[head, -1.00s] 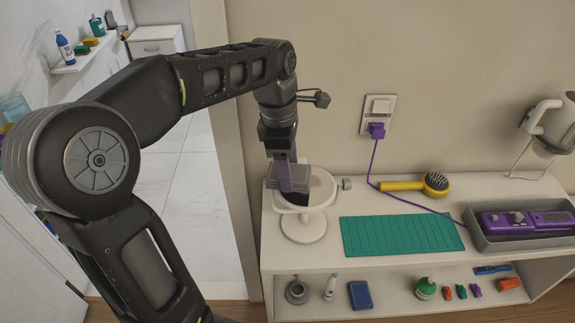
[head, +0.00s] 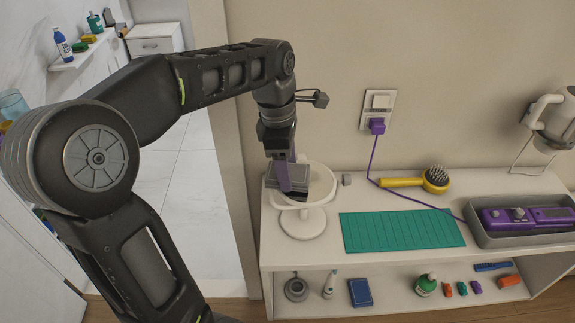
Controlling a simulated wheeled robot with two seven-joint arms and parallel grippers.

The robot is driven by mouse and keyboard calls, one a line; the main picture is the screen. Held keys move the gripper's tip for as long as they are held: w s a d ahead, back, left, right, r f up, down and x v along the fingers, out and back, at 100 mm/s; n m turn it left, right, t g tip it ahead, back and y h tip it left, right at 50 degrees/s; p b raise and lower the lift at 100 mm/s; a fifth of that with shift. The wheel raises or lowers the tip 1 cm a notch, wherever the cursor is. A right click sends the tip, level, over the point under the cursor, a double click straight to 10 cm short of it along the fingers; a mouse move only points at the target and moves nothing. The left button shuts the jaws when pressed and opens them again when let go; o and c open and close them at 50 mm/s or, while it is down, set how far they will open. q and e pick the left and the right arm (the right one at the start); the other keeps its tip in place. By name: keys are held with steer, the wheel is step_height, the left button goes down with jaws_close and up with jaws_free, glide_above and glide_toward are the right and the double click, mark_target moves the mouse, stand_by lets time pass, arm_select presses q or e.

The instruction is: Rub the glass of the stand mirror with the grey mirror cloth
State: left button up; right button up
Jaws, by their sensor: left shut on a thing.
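The white stand mirror (head: 302,223) stands at the left end of the white shelf unit, its round frame tilted. My left gripper (head: 292,187) reaches down in front of the mirror and is shut on the grey mirror cloth (head: 273,177), a folded block. The cloth is at the mirror's left side, over the glass; whether it touches the glass I cannot tell. The gripper and cloth hide much of the glass. My right gripper is not in view.
A teal mat (head: 402,231) lies right of the mirror. A purple cord (head: 374,160) runs from the wall socket. Small items fill the lower shelf.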

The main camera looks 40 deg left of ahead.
mark_target(306, 171)
arm_select(q)
steer(key=shift+f, duration=0.2)
steer(key=shift+w+d+r+p, duration=0.15)
steer(key=shift+w+d+p, duration=0.35)
steer(key=shift+w+d, duration=0.8)
steer(key=shift+d, duration=0.15)
steer(key=shift+w+d, duration=1.2)
steer(key=shift+d, duration=0.3)
steer(key=shift+s+a, duration=0.1)
steer(key=shift+s+a, duration=1.15)
steer(key=shift+a, duration=0.25)
